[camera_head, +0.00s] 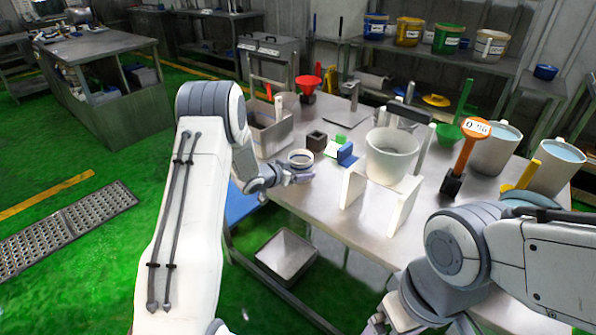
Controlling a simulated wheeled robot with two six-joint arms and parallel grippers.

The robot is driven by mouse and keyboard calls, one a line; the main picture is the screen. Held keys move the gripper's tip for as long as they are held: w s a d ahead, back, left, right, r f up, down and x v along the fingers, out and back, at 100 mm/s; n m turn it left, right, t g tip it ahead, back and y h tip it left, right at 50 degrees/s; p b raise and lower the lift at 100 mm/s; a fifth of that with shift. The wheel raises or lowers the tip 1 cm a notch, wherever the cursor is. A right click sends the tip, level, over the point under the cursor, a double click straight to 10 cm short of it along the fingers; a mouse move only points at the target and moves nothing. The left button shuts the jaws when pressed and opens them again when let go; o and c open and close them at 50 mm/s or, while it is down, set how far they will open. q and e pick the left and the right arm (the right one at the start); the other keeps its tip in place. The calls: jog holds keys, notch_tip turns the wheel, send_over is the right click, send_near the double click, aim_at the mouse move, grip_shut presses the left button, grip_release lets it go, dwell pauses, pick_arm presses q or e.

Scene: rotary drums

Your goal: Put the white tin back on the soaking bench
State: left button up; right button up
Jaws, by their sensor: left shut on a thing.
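The small round white tin (301,157) is at the near left edge of the grey metal bench (300,203), its open top facing up. My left gripper (299,174) reaches in from the left and is shut on the tin. The fingers hide part of its lower side, and I cannot tell whether it touches the bench top. My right gripper (378,322) is low at the bottom edge, away from the tin and partly cut off; its jaw opening is unclear.
A dark square block (316,141) and a blue block (346,153) stand close behind the tin. A white stand (402,204) and a pale bucket (391,158) are to the right. Two water-filled buckets stand farther right. An empty metal tray (286,254) lies below the bench.

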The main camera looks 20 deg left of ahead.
pick_arm(q)
jog(key=o, duration=1.5)
jog(key=shift+f, duration=0.1)
jog(key=shift+r, duration=0.3)
jog(key=v, duration=1)
jog(key=shift+s+a+r, duration=0.1)
jog(key=shift+s+a, duration=0.05)
jog(key=shift+s, duration=0.15)
jog(key=shift+s+a+r, duration=0.15)
jog(key=shift+s+r, duration=0.1)
jog(key=shift+s, duration=0.3)
